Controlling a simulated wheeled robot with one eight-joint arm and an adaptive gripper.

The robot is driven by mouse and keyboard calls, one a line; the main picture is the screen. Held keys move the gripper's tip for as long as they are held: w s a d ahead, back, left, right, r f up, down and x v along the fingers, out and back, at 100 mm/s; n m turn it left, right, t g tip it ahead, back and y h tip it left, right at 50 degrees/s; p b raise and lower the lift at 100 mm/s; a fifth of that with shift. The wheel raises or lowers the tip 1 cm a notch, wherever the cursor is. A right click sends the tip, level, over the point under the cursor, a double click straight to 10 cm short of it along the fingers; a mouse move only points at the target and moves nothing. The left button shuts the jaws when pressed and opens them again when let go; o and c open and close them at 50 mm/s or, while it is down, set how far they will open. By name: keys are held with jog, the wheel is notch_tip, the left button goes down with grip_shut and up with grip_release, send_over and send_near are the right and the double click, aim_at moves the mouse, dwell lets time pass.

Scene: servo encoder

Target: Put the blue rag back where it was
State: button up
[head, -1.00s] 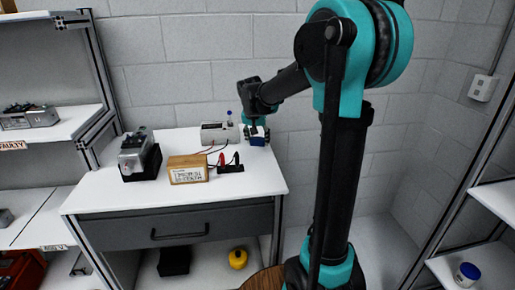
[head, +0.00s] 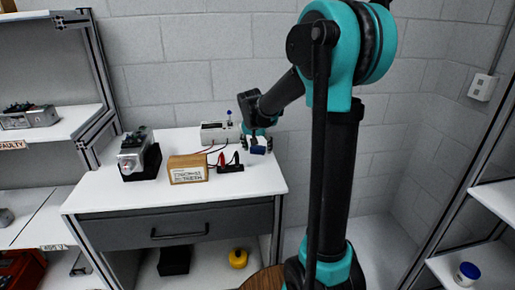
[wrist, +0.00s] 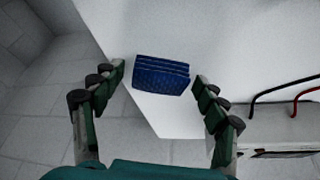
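The blue rag (head: 258,150) is a small folded dark blue cloth at the right back part of the white worktable (head: 240,183). In the wrist view the rag (wrist: 161,74) is over the white tabletop near its corner, between my fingers. My gripper (wrist: 159,75) is open, with a visible gap between each finger and the rag. In the head view my gripper (head: 257,143) reaches down from above at the rag, its fingers partly hidden by the small size. Whether the rag lies fully flat on the top is hard to tell.
A cardboard box (head: 187,169), red and black clips (head: 230,164) on a dark base, and a grey instrument (head: 215,133) stand left of the rag. A metal device (head: 136,151) on a black block is further left. The table's right edge is close to the rag.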

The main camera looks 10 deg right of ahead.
jog(key=v, duration=1.2)
jog(key=shift+r, duration=0.15)
jog(key=shift+c, duration=0.5)
dwell(0.7)
